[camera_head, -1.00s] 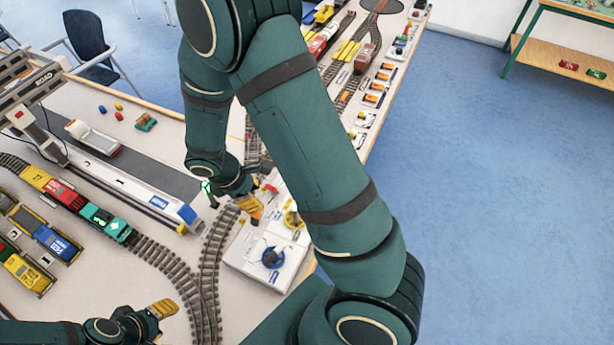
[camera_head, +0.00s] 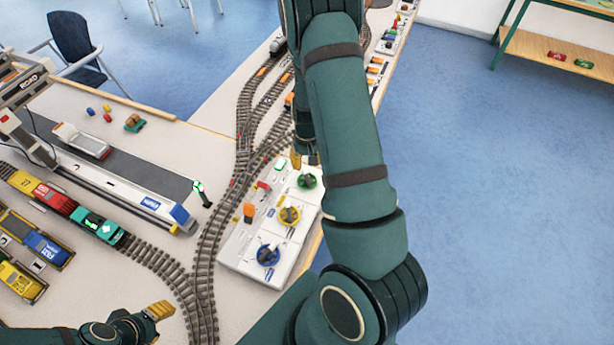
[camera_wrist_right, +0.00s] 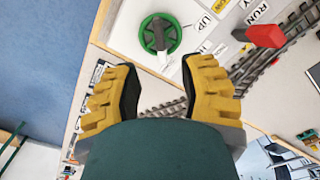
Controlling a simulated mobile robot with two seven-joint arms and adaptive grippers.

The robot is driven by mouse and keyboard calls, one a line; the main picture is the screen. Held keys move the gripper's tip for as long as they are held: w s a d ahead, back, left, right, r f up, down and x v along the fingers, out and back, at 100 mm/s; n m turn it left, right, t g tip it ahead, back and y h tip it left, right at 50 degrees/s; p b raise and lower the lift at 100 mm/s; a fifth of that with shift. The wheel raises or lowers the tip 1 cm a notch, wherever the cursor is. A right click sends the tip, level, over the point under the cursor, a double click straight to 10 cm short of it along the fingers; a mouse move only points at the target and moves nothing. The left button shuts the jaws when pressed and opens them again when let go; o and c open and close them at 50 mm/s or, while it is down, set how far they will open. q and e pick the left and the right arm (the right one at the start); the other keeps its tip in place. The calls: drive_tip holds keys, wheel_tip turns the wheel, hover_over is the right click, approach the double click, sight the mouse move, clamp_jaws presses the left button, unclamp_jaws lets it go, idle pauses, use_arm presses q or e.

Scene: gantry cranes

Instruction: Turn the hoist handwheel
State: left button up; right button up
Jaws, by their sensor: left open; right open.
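A white control box (camera_head: 238,256) carries a green handwheel (camera_head: 306,181), a yellow handwheel (camera_head: 289,216) and a blue handwheel (camera_head: 268,255). In the right wrist view the green handwheel (camera_wrist_right: 174,38) lies past my fingertips, with a grey bar across its middle and a label reading "UP" beside it. I cannot read which wheel is the hoist's. My right gripper (camera_head: 303,159) is open and empty at the green wheel's far side; its two yellow fingers show in the wrist view (camera_wrist_right: 160,72). My left gripper (camera_head: 160,311) is open and empty at the lower left.
A red lever (camera_wrist_right: 264,36) stands on the box near the green wheel. Curved track (camera_head: 205,260) runs along the box's left side. A small signal post (camera_head: 201,193) stands left of the track. A toy train (camera_head: 57,199) and a crane model (camera_head: 25,85) are at the left.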

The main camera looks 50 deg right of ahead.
sight(307, 176)
wheel_tip(307, 176, down, 8)
drive_tip(key=shift+r+b, duration=0.1)
drive_tip(key=shift+b, duration=0.2)
clamp_jaws()
